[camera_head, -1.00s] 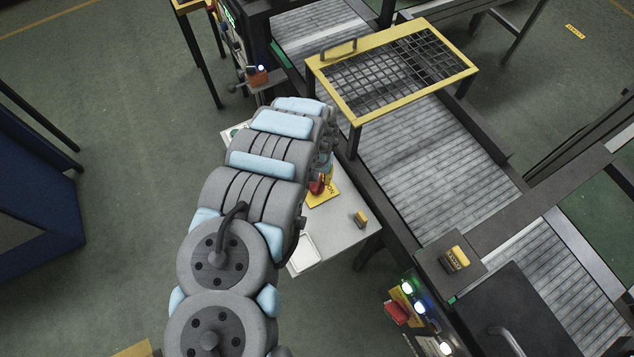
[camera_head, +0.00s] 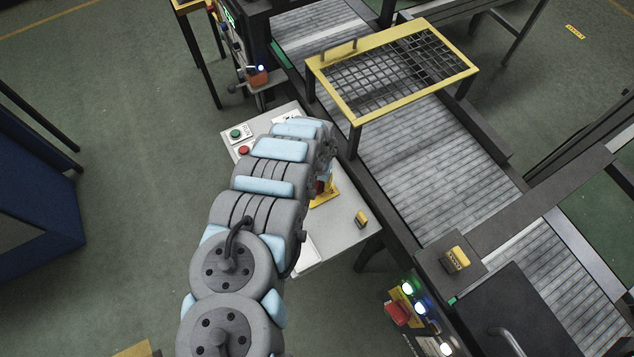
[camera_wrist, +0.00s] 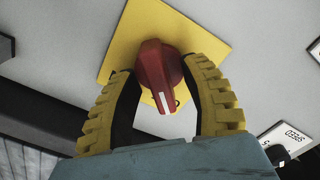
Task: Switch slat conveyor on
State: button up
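A red rotary switch (camera_wrist: 158,75) with a white pointer mark sits on a yellow square plate (camera_wrist: 122,50) on a pale panel in the wrist view. The mark points toward the bottom of that view. My gripper (camera_wrist: 158,68) has its yellow ribbed fingers apart, one on each side of the red switch, with what looks like a narrow gap to it. In the head view the yellow plate (camera_head: 328,197) shows beside my arm, which mostly hides the switch. The slat conveyor (camera_head: 430,145) runs to the right of the panel.
The pale control panel (camera_head: 345,215) also bears a green button (camera_head: 236,133), a red button (camera_head: 243,150) and a small yellow switch (camera_head: 361,220). A yellow-framed mesh guard (camera_head: 393,116) stands over the conveyor. Lit buttons (camera_head: 420,308) are at the lower right. Open floor lies left.

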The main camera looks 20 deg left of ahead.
grip_shut()
jog(key=m, duration=0.4)
jog(key=shift+m, duration=0.4)
jog(key=m, duration=0.4)
jog(key=shift+m, duration=0.3)
jog(key=m, duration=0.4)
jog(key=shift+m, duration=2.3)
